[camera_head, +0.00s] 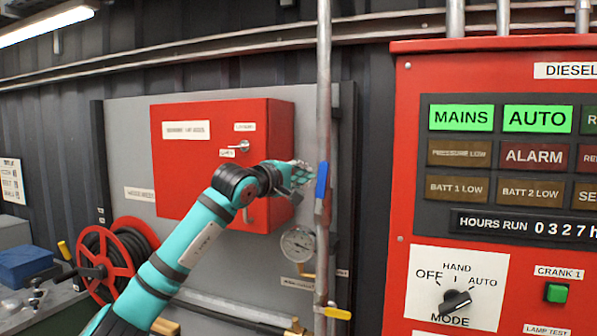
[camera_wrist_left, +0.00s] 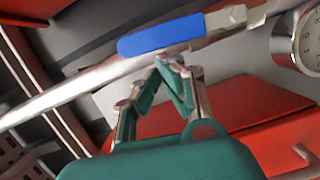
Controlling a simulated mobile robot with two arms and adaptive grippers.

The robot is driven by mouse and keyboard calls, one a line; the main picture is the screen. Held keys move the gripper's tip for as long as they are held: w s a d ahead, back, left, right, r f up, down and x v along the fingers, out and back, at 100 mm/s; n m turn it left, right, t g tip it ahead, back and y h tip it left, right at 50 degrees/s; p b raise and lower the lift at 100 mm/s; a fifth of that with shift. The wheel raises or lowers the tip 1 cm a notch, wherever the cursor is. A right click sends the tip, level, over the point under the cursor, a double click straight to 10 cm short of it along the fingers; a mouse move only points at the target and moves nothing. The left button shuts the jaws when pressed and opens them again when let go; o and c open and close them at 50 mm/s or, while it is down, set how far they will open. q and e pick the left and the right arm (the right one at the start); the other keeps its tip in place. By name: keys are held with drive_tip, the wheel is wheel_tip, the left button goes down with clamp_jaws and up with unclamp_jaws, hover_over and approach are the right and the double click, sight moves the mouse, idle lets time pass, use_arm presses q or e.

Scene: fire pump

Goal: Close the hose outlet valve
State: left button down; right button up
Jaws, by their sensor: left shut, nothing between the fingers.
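A blue valve lever (camera_head: 321,180) lies along the vertical metal pipe (camera_head: 324,90), pointing up. It also shows in the left wrist view (camera_wrist_left: 160,35), lined up with the pipe. My left gripper (camera_head: 303,173) is just left of the lever. In the left wrist view its fingertips (camera_wrist_left: 173,66) are together with nothing between them, close beside the lever; I cannot tell whether they touch it. A second lever, yellow (camera_head: 337,313), sits lower on the pipe and points right. I cannot read which lever is labelled as the hose outlet. My right gripper is not in view.
A red box (camera_head: 178,175) is on the grey panel behind my left arm. A pressure gauge (camera_head: 297,243) hangs beside the pipe. A red hose reel (camera_head: 107,262) is lower left. A red diesel control panel (camera_head: 400,190) stands close on the right.

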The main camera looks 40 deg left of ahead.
use_arm(q)
drive_tip(key=shift+r, duration=0.1)
drive_tip(key=shift+w+d+m, duration=0.1)
drive_tip(key=shift+d+m, duration=0.15)
drive_tip(key=shift+m, duration=0.15)
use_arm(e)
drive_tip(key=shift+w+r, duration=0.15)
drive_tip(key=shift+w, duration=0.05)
